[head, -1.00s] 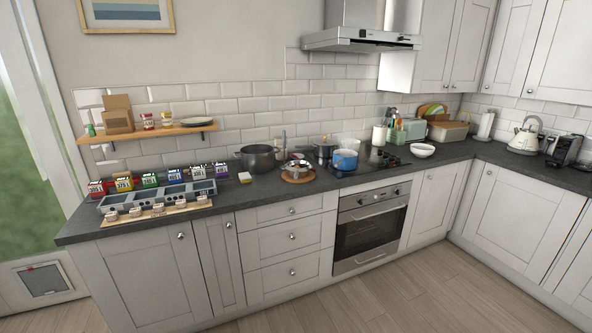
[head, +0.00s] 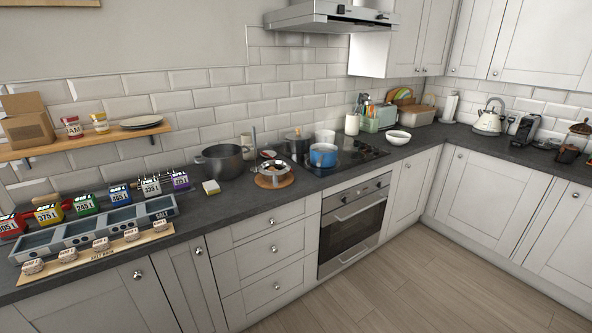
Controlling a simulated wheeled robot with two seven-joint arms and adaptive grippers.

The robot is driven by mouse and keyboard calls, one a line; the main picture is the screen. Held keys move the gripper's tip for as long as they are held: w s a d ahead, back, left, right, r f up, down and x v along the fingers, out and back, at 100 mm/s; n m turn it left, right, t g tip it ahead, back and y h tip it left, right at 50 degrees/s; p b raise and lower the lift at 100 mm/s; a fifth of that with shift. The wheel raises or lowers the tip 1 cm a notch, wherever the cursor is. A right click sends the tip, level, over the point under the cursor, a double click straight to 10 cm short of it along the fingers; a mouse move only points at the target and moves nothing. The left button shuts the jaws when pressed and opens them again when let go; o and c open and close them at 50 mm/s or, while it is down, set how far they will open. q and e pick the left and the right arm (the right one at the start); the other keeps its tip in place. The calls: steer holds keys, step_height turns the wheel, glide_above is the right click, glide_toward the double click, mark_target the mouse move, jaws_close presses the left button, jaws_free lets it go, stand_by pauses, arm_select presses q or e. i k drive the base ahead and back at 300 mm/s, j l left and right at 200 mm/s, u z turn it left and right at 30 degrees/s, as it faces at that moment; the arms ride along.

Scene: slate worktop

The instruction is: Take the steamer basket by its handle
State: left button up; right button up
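What looks like the steamer basket (head: 273,170) is a small silver metal vessel on a round brown trivet (head: 265,184), on the dark worktop left of the hob. It seems upright. Its handle is too small to make out clearly. Neither of my grippers shows in the head view.
A dark grey pot (head: 222,162) stands left of the basket, with a yellow-white sponge (head: 211,187) in front of it. A blue pot (head: 323,156) and a small dark saucepan (head: 298,143) stand to the right. A long rack (head: 97,232) and labelled boxes (head: 85,204) fill the left worktop.

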mark_target(274, 176)
steer(key=i+j+z, duration=0.65)
steer(key=j+z, duration=0.15)
steer(key=j, duration=0.15)
